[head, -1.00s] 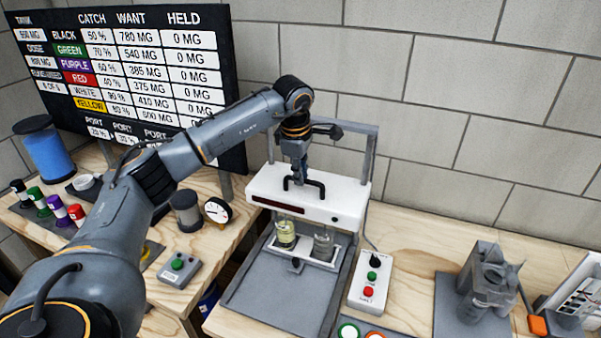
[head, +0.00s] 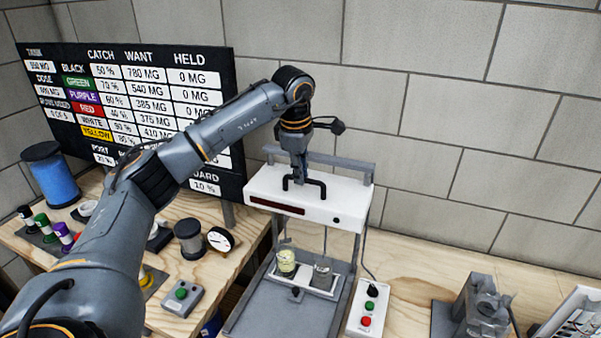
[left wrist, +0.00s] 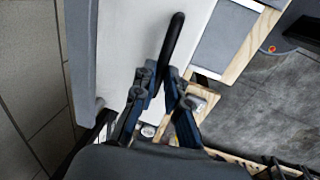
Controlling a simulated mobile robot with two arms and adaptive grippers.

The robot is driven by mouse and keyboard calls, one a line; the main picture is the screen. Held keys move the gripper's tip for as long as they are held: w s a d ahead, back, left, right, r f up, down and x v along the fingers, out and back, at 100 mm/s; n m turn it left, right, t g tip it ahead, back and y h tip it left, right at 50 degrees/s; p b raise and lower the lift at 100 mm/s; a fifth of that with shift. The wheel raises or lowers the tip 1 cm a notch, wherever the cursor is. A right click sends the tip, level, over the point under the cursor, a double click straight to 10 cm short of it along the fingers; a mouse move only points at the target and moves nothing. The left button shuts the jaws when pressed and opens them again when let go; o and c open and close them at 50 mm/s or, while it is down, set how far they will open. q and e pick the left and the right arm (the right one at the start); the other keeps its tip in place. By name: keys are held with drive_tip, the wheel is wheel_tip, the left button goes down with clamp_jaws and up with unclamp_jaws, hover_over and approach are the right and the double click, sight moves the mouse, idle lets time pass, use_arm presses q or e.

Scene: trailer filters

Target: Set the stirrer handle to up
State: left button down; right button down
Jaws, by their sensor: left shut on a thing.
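My left gripper (head: 299,176) is shut on that handle. In the left wrist view the black handle (left wrist: 173,40) runs up from between the blue-grey fingers of the gripper (left wrist: 158,82). The head stands well above two beakers on the base, one with yellowish content (head: 287,266) and one grey (head: 322,276). Thin rods hang from the head towards them. My right gripper is not in view.
A control box (head: 367,308) with green and red buttons stands right of the stirrer. A grey device (head: 484,305) is at the right. A block wall rises behind.

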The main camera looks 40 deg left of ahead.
use_arm(q)
drive_tip(key=c, duration=1.4)
unclamp_jaws()
drive_tip(key=shift+r, duration=0.4)
drive_tip(key=shift+o, duration=0.2)
drive_tip(key=shift+f, duration=0.1)
wheel_tip(320, 180, up, 12)
drive_tip(key=s, duration=0.2)
drive_tip(key=shift+s+d, duration=0.2)
drive_tip(key=shift+d, duration=0.1)
drive_tip(key=shift+f, duration=0.15)
